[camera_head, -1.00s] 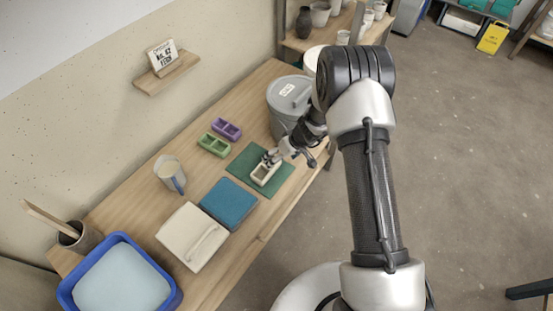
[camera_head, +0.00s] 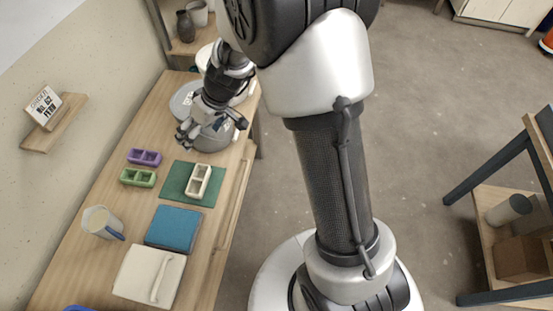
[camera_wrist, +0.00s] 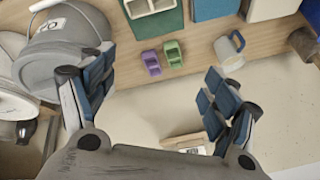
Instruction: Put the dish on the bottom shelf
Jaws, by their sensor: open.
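A cream two-compartment dish (camera_head: 198,181) sits on a green mat (camera_head: 176,180) on the workbench. It shows partly cut off at the top of the wrist view (camera_wrist: 150,7). A purple dish (camera_head: 144,157) and a green dish (camera_head: 137,178) of similar form lie left of the mat. My gripper (camera_head: 205,132) is open and empty, raised above the bench near the grey bucket, apart from the cream dish. Its fingers spread wide in the wrist view (camera_wrist: 153,82). A wooden rack at right has a low bottom shelf (camera_head: 492,236).
A grey lidded bucket (camera_wrist: 62,45) is close to my gripper's left fingers. The bench also holds a mug (camera_head: 101,222), a blue block (camera_head: 173,228) and a cream handled slab (camera_head: 148,276). A grey cylinder (camera_head: 509,210) and brown box (camera_head: 522,258) occupy the rack. Open floor lies between.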

